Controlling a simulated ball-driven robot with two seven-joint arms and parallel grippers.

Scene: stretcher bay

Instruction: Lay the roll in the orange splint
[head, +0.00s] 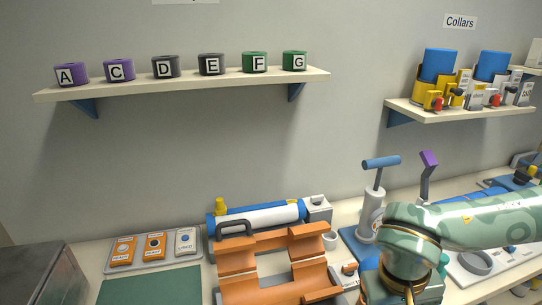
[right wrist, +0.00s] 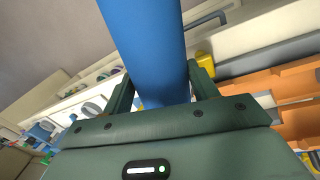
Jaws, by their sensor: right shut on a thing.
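The orange splint (head: 237,262) lies on the bench at the bottom middle of the head view, with raised, notched sides and an open middle. Its lower edge is cut off by the frame. In the right wrist view, my right gripper (right wrist: 162,88) is shut on a blue roll (right wrist: 148,40), which runs up out of the frame between the fingers. In the head view my right arm reaches in to the right of the splint; its fingers and the held roll are not visible there. An orange part, probably the splint, shows at the right wrist view's right side (right wrist: 292,122). My left gripper is not in view.
A white cylinder in a blue holder (head: 258,218) lies behind the splint. A tray of packets (head: 113,268) and a green mat (head: 150,290) are left of it. Shelves hang above.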

